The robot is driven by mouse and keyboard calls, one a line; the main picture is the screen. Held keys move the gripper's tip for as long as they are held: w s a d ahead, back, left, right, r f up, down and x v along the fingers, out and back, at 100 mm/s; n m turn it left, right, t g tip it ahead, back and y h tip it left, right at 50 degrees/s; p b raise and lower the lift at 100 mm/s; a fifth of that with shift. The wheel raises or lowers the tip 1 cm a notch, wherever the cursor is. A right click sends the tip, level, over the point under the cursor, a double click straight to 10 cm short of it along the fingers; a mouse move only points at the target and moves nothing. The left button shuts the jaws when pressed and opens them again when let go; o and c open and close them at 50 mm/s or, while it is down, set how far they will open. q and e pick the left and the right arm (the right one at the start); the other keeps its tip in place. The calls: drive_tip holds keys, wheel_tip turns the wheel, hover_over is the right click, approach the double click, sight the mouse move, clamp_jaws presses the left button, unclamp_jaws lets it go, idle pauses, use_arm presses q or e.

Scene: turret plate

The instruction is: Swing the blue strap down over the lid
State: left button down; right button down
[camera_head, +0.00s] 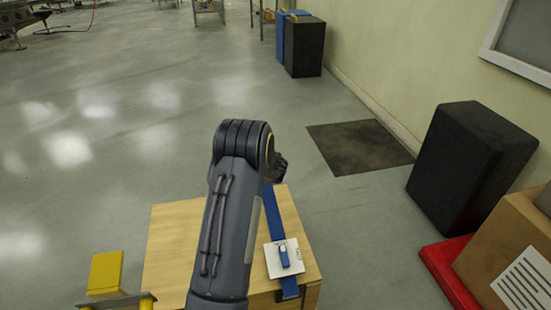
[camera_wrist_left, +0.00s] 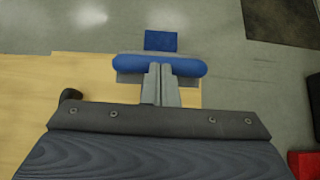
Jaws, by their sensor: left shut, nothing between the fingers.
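A wooden box (camera_head: 175,245) stands at the bottom centre of the head view, its top acting as the lid surface. The blue strap (camera_head: 272,212) runs along the right part of its top, from the far side towards the near edge. A pale plate (camera_head: 298,262) with a small blue handle (camera_head: 284,256) sits on the strap. My left gripper (camera_head: 278,166) is at the box's far side, mostly hidden behind my arm. In the left wrist view the fingers (camera_wrist_left: 160,72) are together and empty, at a blue rounded bar (camera_wrist_left: 188,66); contact is unclear. A blue patch (camera_wrist_left: 160,40) lies beyond it.
A yellow block (camera_head: 105,272) is left of the box. At right are a black case (camera_head: 465,165), a red base (camera_head: 445,265) and a cardboard box (camera_head: 510,240). A dark floor mat (camera_head: 358,148) lies beyond.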

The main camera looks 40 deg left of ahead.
use_arm(q)
drive_tip(key=w+a+f, duration=0.1)
drive_tip(key=f, duration=0.2)
drive_tip(key=w+a+f+b, duration=0.1)
drive_tip(key=f, duration=0.3)
drive_tip(key=w+a+f, duration=0.1)
drive_tip(key=f, duration=0.2)
drive_tip(key=shift+a+f+b, duration=0.3)
drive_tip(key=shift+a+b, duration=0.1)
drive_tip(key=shift+s+f, duration=0.1)
drive_tip(key=shift+f, duration=0.25)
use_arm(e)
drive_tip(key=shift+s+d+f, duration=0.1)
drive_tip(key=shift+s+f, duration=0.05)
drive_tip(key=shift+f, duration=0.3)
drive_tip(key=shift+s+d+f, duration=0.1)
drive_tip(key=shift+f, duration=0.35)
